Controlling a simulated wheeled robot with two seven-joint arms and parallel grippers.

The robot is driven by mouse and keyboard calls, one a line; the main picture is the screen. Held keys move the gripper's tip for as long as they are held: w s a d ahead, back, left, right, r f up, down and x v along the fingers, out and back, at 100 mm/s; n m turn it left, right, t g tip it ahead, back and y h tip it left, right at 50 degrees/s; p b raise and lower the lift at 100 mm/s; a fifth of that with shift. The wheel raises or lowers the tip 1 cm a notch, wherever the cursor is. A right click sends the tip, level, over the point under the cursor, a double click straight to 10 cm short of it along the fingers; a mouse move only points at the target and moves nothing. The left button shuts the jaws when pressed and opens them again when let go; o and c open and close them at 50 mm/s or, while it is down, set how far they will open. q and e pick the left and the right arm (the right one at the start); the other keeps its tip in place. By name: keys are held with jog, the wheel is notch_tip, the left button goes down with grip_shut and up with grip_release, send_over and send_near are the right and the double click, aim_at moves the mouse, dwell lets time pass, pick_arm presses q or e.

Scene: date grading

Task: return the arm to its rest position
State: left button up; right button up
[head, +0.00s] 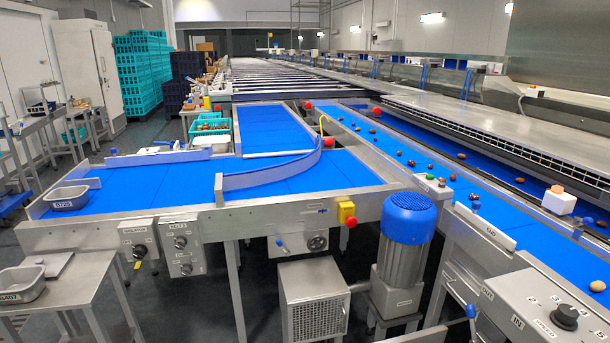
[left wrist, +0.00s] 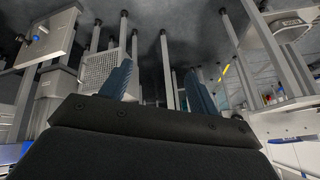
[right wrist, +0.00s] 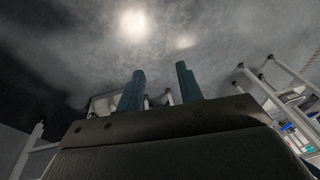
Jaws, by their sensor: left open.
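My left gripper (left wrist: 157,69) shows in the left wrist view with its two dark blue fingers apart and nothing between them. It hangs clear of everything, with table legs and the dark floor beyond. My right gripper (right wrist: 160,69) shows in the right wrist view, its fingers also apart, with nothing between them and grey floor beyond. Neither gripper nor arm shows in the head view, so where they are relative to the belts cannot be told there.
A wide blue belt (head: 170,185) fills the middle left. A narrower belt (head: 420,172) carries several dates at right. A blue-capped motor (head: 407,235) stands in front. Metal bins (head: 68,197) sit at left. A teal crate (head: 210,130) stands behind. Dark floor lies between the stands.

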pick_arm(q)
jog(key=s+d+f+g+h+p, duration=0.1)
jog(key=s+d+f, duration=0.1)
jog(key=s, duration=0.6)
jog(key=s+d+f+g+p, duration=0.1)
jog(key=s+d+f, duration=0.1)
jog(key=s+d, duration=0.3)
jog(key=s+d+f+g+h+p, duration=0.1)
jog(key=s+d+g, duration=0.1)
jog(key=s, duration=1)
jog(key=shift+s+d+f+h, duration=0.3)
jog(key=shift+d+f, duration=0.1)
jog(key=shift+d, duration=0.3)
pick_arm(e)
jog(key=shift+w+d+r, duration=0.1)
jog(key=shift+d+r, duration=0.1)
jog(key=shift+r, duration=0.75)
jog(key=shift+w+d+r, duration=0.1)
jog(key=shift+d+r, duration=0.05)
jog(key=shift+r, duration=0.8)
jog(key=shift+w+d+r, duration=0.1)
jog(key=shift+d+r, duration=0.1)
jog(key=shift+r, duration=0.75)
pick_arm(q)
jog(key=shift+n+p, duration=0.3)
